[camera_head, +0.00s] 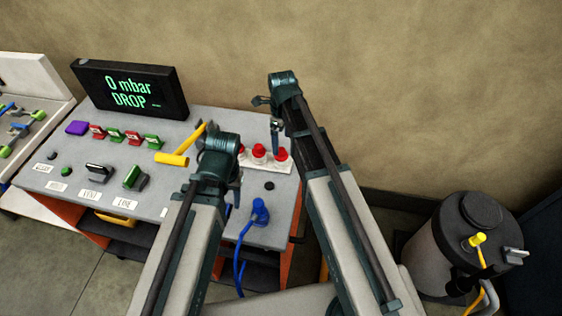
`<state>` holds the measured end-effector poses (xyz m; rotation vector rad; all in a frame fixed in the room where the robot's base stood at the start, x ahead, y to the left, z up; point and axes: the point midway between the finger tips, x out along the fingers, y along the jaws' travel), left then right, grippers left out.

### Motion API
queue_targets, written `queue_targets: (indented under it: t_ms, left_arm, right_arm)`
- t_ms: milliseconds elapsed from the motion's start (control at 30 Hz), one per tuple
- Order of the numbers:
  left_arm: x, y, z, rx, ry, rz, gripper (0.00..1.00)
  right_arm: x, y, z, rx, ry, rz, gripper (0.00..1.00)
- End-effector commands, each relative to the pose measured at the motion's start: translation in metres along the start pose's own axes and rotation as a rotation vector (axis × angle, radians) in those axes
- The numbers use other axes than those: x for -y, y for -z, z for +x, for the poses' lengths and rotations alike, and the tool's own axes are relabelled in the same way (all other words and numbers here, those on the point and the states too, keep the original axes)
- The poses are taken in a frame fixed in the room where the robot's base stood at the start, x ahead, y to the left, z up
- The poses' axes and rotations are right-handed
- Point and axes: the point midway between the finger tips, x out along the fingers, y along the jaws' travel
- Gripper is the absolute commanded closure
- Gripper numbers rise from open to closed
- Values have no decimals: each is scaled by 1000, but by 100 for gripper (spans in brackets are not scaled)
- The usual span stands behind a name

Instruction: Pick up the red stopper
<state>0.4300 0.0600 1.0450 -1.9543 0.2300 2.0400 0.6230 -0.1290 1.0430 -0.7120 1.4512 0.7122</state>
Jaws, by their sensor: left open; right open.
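Red stoppers stand in a row in a white rack (270,166) at the right back of the grey bench top. The right red stopper (281,155) and the middle red stopper (258,151) show clearly; a third at the left end is partly hidden behind my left gripper. My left gripper (212,140) is open, over the bench just left of the rack; its fingertips are mostly hidden by its own wrist. My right gripper (267,112) is open and empty, above and behind the rack. One of its fingers points down near the right stopper.
A black display (130,88) reads "0 mbar DROP". A blue fitting with a hose (259,211) is in front. A grey tank (440,245) stands right.

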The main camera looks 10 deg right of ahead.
Motion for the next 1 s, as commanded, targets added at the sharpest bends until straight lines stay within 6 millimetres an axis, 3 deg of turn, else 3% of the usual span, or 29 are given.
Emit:
queue_targets:
  t_ms: [33, 367, 800, 1000]
  left_arm:
    - [-1, 0, 8, 0, 0, 1, 50]
    - [-1, 1, 13, 0, 0, 2, 50]
    - [-6, 4, 60, 0, 0, -1, 50]
    - [-6, 4, 59, 0, 0, -1, 50]
  right_arm:
    - [0, 0, 8, 0, 0, 0, 5]
    - [0, -1, 13, 0, 0, 0, 5]
    - [2, -6, 60, 0, 0, 0, 5]
    - [2, -6, 60, 0, 0, 0, 5]
